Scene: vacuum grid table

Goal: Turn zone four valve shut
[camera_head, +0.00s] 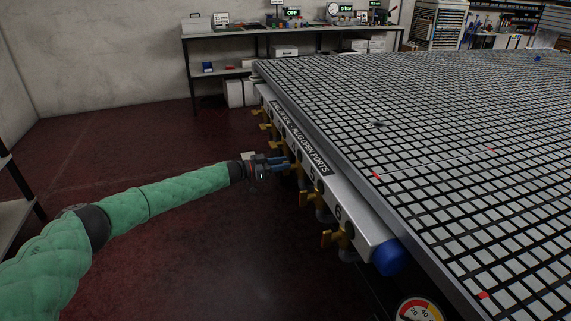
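A row of brass valves runs along the white manifold (367,228) on the table's near left side. Counting back from the one marked 6, the zone four valve (293,168) is the one at my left gripper's fingertips; its own number is hard to read. My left gripper (282,163) reaches in from the left with its fingers at this valve's handle. The handle is mostly hidden, and I cannot tell whether the fingers touch it or are closed. My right gripper is out of view.
The valve at 5 (311,200) and the valve at 6 (335,239) stick out nearer to me. A blue end cap (389,257) and a pressure gauge (420,309) are at the front. The floor left of the manifold is clear.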

